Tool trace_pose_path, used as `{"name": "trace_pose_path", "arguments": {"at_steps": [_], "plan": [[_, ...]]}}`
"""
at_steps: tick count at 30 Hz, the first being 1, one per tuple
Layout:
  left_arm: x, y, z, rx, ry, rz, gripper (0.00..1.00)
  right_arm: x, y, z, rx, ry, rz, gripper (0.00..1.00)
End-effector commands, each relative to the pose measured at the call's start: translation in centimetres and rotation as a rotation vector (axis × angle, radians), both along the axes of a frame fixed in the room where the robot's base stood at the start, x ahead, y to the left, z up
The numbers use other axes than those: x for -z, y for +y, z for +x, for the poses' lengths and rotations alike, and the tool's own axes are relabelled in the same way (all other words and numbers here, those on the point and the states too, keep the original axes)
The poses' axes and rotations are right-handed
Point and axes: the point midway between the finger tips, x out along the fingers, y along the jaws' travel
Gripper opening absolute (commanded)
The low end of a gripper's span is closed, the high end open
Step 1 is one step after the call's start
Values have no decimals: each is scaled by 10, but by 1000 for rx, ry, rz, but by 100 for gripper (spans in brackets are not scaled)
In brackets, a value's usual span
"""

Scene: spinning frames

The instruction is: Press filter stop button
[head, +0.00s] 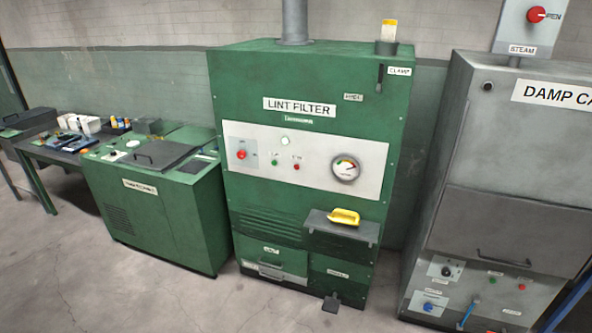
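The green lint filter cabinet (300,212) stands in the middle of the head view, with a white "LINT FILTER" sign near its top. Its pale control panel (316,153) carries a larger red knob or button (241,155) at the left. Right of it are a small green button (274,163) and a small red button (296,167), with a whitish round lamp (285,141) above them. A round gauge (345,168) is at the panel's right. The small labels by the buttons are too small to read. Neither of my grippers is in view.
A grey shelf (340,228) with a yellow-handled item (344,216) juts out below the gauge. A dark pedal (331,303) is at floor level. A lower green machine (160,205) stands left and a grey damp cabinet (510,180) right. Floor in front is clear.

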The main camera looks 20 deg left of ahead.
Motion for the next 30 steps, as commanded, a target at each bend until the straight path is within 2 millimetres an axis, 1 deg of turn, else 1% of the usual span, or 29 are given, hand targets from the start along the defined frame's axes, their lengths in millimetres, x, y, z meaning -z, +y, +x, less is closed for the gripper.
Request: {"name": "trace_pose_path", "arguments": {"at_steps": [1,2,15,30], "plan": [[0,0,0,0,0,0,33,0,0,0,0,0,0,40],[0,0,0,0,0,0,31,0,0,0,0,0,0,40],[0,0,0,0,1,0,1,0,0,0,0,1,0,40],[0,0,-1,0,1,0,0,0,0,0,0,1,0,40]]}}
